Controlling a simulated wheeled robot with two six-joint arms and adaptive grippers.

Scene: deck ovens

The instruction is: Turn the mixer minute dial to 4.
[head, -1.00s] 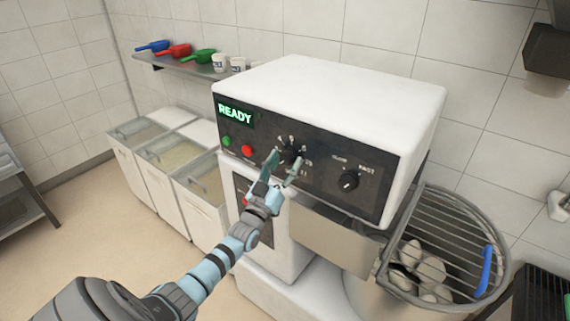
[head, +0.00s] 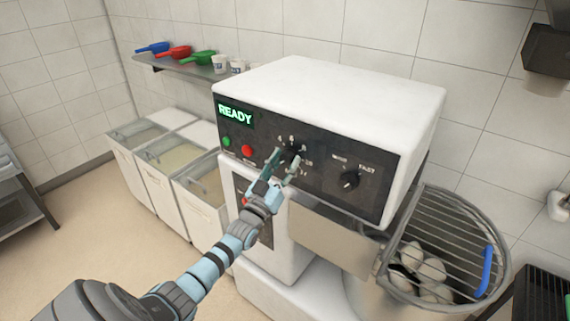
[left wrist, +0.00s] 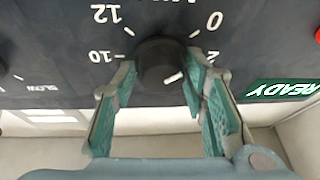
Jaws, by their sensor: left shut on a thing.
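The mixer (head: 330,85) is a white machine with a black control panel and a green READY display (head: 235,114). The minute dial (head: 294,149) is a black knob left of the panel's middle. In the left wrist view the dial (left wrist: 155,62) appears upside down, among the marks 12, 10, 0 and 2. Its white pointer faces lower right there, below the 2; the figure it faces is hidden by a finger. My left gripper (head: 284,163) is shut on the dial, one finger at each side. My right gripper is not in view.
A second knob (head: 349,180) with SLOW and FAST marks sits right of the dial. Green (head: 227,141) and red (head: 247,151) buttons sit left. A wire guard (head: 450,235) covers the bowl at lower right. White bins (head: 150,175) stand left, below a shelf (head: 200,70) with scoops.

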